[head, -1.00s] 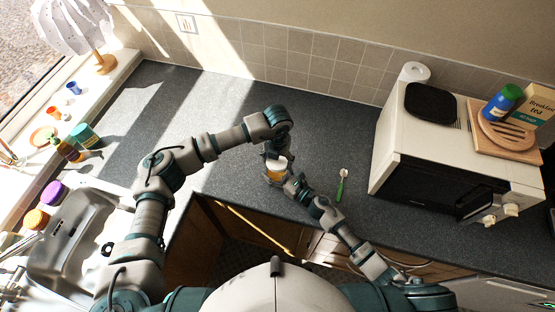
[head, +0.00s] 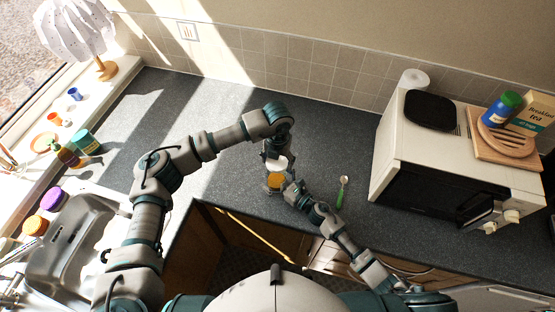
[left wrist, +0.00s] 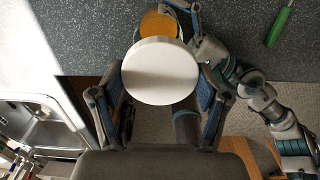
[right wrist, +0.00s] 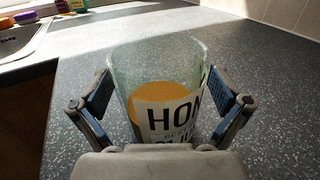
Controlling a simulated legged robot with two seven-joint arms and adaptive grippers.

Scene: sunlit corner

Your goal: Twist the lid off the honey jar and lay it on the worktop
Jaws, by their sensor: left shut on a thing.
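The honey jar (head: 275,181) stands upright near the worktop's front edge, its top uncovered and orange honey inside. In the right wrist view its clear glass wall and its label (right wrist: 172,122) show. The round white lid (left wrist: 160,71) is off the jar, in my left gripper (head: 279,158), just above and behind the jar in the head view. The left fingers are shut on the lid's sides. My right gripper (right wrist: 162,95) has one finger on each side of the jar, with pads appearing to touch the glass.
A green-handled spoon (head: 341,192) lies right of the jar. The microwave (head: 446,172) stands further right, the sink (head: 72,235) at the left. The worktop (head: 225,100) behind the arms is clear.

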